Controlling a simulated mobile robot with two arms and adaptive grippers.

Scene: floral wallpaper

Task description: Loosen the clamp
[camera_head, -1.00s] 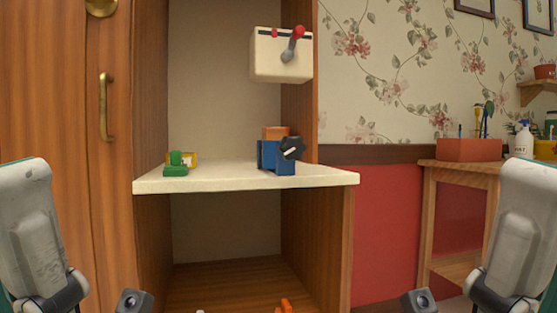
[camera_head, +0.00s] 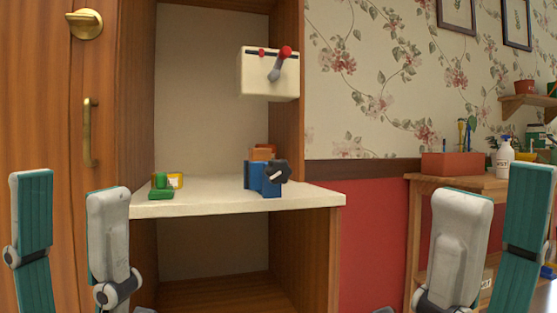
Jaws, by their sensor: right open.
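The clamp (camera_head: 256,179) is a small blue vise with a black knob (camera_head: 277,171) on its right front side. It stands upright near the right end of the cream shelf (camera_head: 230,206). A brown-orange block (camera_head: 262,152) shows at its top; I cannot tell whether the jaws touch it.
A green object (camera_head: 161,187) and a yellow one (camera_head: 176,180) sit on the shelf's left. A cream box (camera_head: 262,82) with a red-tipped lever (camera_head: 280,63) hangs above the clamp. A wooden door (camera_head: 100,150) stands left, a side table (camera_head: 455,182) right. The shelf's middle is clear.

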